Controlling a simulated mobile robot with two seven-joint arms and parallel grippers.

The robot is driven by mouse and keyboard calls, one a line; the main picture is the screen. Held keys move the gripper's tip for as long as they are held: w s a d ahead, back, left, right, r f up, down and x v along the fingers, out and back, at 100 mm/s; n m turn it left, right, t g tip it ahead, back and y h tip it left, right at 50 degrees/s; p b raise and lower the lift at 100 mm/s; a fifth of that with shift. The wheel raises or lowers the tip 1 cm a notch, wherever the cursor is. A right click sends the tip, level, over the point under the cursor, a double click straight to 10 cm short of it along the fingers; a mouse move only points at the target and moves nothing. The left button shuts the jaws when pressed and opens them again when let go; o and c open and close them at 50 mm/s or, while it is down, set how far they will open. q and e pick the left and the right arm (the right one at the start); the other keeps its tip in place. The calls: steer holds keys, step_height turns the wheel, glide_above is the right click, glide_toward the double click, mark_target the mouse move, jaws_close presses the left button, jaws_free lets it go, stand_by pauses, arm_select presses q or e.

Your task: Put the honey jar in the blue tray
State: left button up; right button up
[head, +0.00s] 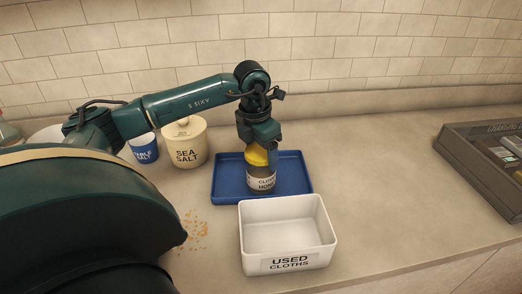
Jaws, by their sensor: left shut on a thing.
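The honey jar (262,183) has a yellow lid and a white label reading honey. It is upright over the blue tray (229,185), inside its outline; I cannot tell whether its base touches the tray floor. My left gripper (259,147) comes down from above and is shut on the jar at its yellow lid. The fingertips are partly hidden against the lid. My right gripper is not in view.
A white bin labelled used cloths (287,234) stands close in front of the tray. A sea salt canister (186,146) and a blue table salt cup (144,147) stand to the left. Orange crumbs (193,230) lie front left. A dark case (485,160) is far right; counter between is clear.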

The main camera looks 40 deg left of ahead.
arm_select(q)
steer(key=o, duration=1.6)
steer(key=shift+c, duration=0.2)
step_height(320, 180, up, 12)
steer(key=s, duration=0.1)
steer(key=shift+s+r+b, duration=0.15)
steer(key=shift+s+b, duration=0.1)
steer(key=shift+b, duration=0.1)
steer(key=shift+a, duration=0.15)
